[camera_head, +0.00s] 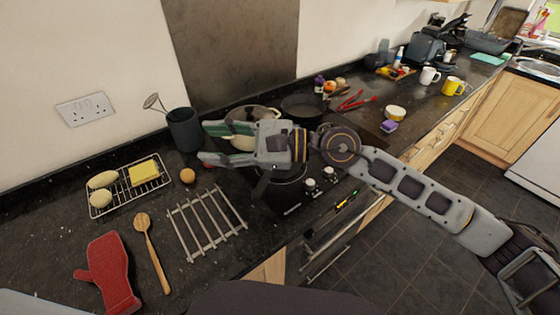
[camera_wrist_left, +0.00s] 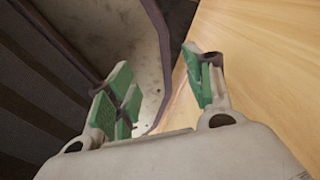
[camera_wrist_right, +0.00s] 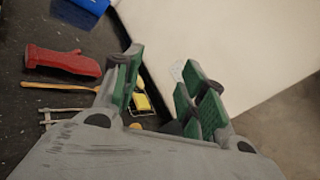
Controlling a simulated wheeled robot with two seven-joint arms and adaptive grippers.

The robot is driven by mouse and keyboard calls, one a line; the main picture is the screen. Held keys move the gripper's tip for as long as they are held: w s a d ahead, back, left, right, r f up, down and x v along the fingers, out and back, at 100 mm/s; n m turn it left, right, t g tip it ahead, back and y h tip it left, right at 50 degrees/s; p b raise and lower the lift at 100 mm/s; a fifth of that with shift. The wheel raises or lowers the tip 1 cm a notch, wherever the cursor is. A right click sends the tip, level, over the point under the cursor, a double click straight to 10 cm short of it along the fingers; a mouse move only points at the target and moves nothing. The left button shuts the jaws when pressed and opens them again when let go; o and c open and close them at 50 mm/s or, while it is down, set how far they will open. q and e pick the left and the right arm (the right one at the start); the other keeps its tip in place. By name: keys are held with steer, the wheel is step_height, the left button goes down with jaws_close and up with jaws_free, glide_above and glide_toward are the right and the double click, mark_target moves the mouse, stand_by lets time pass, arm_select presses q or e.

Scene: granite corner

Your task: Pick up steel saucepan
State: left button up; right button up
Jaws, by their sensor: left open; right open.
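My right gripper (camera_head: 207,144) reaches in from the right above the hob, with its green-padded fingers apart and nothing between them. It also shows open in the right wrist view (camera_wrist_right: 160,88). A dark round pan (camera_head: 288,193), perhaps the steel saucepan, stands on the hob below the right wrist, mostly hidden by it. A cream pot (camera_head: 240,143) with yellowish handles is partly hidden behind the fingers. My left gripper is outside the head view. In the left wrist view it (camera_wrist_left: 160,88) is open and empty, facing a wooden panel (camera_wrist_left: 265,60).
A dark frying pan (camera_head: 303,106) stands on the back of the hob. A utensil pot (camera_head: 184,130), wire rack (camera_head: 163,183), metal trivet (camera_head: 207,222), wooden spoon (camera_head: 151,253) and red oven mitt (camera_head: 108,272) occupy the left counter. Mugs (camera_head: 430,76) stand farther right.

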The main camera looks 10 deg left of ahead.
steer(key=w+d+f+n+h, duration=0.35)
steer(key=f+n+h, duration=0.2)
steer(key=f, duration=0.25)
steer(key=n+t+h, duration=0.2)
steer(key=t+h, duration=0.1)
steer(key=h, duration=0.3)
glide_toward(268, 176)
steer(key=v, duration=0.3)
steer(key=shift+s+d+f, duration=0.1)
steer(key=shift+s+f, duration=0.1)
steer(key=shift+s, duration=0.05)
steer(key=shift+f, duration=0.15)
steer(key=shift+p+x, duration=0.8)
steer(key=shift+x, duration=3.4)
steer(key=shift+w, duration=0.1)
steer(key=shift+a+p+x, duration=0.3)
steer(key=shift+p+x, duration=0.6)
steer(key=shift+x, duration=0.85)
steer(key=shift+w+a+f, duration=0.3)
steer(key=shift+a+f, duration=0.05)
steer(key=shift+f, duration=0.2)
